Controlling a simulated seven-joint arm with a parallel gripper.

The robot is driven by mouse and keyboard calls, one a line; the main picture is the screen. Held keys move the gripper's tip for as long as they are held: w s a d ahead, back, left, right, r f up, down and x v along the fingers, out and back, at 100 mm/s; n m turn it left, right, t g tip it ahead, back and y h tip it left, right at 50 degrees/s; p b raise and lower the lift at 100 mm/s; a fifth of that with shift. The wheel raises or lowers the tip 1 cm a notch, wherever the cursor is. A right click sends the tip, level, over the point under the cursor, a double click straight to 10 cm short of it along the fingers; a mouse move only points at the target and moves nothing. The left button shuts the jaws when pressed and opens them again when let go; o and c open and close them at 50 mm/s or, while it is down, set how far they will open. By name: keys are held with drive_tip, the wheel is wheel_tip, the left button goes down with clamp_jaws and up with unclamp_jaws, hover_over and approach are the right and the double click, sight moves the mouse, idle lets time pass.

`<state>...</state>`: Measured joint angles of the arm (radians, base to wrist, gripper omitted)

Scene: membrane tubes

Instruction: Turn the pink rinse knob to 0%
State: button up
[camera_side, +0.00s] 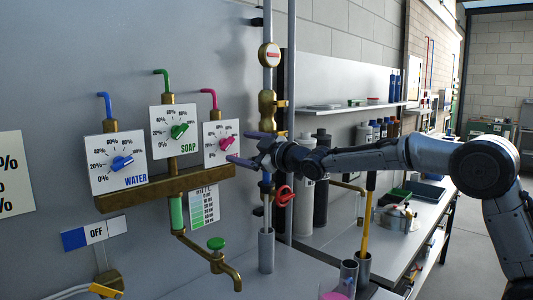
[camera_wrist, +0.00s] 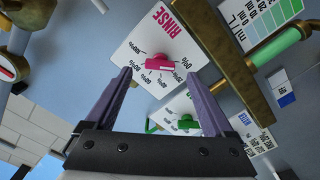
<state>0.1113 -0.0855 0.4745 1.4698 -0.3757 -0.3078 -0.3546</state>
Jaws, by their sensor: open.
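The pink rinse knob (camera_side: 226,143) sits on a white dial plate (camera_side: 211,156), the rightmost of three, in the side view. In the wrist view the pink knob (camera_wrist: 160,64) is near the middle, on the plate marked RINSE. Its bar lies roughly level there; I cannot tell which end is the pointer or the exact reading. The 0% mark is to the right of the knob in that view. My gripper (camera_side: 241,148) is open and empty, just right of the plate. In the wrist view its purple fingers (camera_wrist: 158,74) stand either side of the knob, apparently not touching it.
The green soap knob (camera_side: 179,131) and blue water knob (camera_side: 122,163) are to the left, above a brass manifold (camera_side: 150,186). A vertical pipe with a red valve handle (camera_side: 284,194) stands near my gripper. A brass tap (camera_side: 228,272) is below.

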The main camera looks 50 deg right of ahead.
drive_tip(key=s, duration=0.9)
drive_tip(key=shift+s, duration=0.2)
drive_tip(key=s+a+r, duration=0.2)
drive_tip(key=s+r, duration=0.2)
drive_tip(key=s, duration=0.3)
drive_tip(key=s+a+f+m+g, duration=0.2)
drive_tip(key=s+f+m+g, duration=0.6)
drive_tip(key=s+f, duration=1.7)
drive_tip(key=g, duration=0.4)
drive_tip(key=shift+s+f, duration=0.4)
